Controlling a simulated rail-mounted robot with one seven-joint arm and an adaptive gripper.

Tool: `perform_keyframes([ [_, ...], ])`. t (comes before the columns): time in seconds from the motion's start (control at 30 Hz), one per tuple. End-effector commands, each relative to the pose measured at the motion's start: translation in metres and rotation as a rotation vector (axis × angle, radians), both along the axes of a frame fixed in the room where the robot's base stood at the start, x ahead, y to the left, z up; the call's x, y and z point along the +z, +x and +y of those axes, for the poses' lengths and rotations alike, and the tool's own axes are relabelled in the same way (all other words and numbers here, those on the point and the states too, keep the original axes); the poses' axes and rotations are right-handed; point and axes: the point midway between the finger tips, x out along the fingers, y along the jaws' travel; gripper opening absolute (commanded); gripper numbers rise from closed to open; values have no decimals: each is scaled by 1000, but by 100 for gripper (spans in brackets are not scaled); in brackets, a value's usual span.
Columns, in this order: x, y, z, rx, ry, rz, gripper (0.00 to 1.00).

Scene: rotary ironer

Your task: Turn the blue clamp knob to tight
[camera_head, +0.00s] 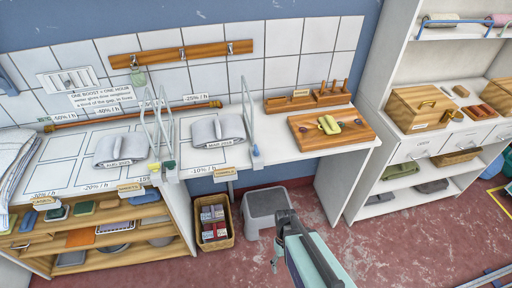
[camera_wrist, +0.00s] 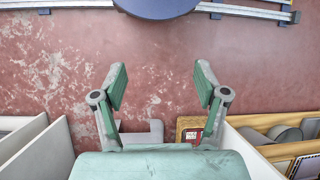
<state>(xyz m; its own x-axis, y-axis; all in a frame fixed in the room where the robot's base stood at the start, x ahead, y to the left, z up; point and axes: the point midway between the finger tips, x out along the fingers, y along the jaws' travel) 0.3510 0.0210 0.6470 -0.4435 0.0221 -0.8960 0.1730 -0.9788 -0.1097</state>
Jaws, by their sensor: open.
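A small blue knob (camera_head: 256,150) sits at the front edge of the white counter, at the foot of a thin upright clear panel (camera_head: 250,115). It is small in the head view, and its turn position cannot be told. My gripper (camera_head: 278,242) is in front of and below the counter, over the floor, well apart from the knob. In the wrist view my gripper (camera_wrist: 161,82) has its two green-padded fingers spread wide with nothing between them. The knob does not show in the wrist view.
A wooden board (camera_head: 350,140) with a yellow-green item lies right of the panel. Open red floor lies in front.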

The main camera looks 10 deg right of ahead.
Motion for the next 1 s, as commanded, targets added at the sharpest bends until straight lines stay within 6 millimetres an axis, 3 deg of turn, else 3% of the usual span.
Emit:
perform_keyframes([
  [0.03,10,24,5,25,17,-26,73],
  [0.1,25,49,10,62,41,-54,73],
  [0.4,106,148,39,231,136,-172,73],
  [0.7,210,227,72,414,222,-292,73],
  [0.9,288,266,94,549,274,-371,73],
  [1.0,317,288,97,674,291,-399,73],
])
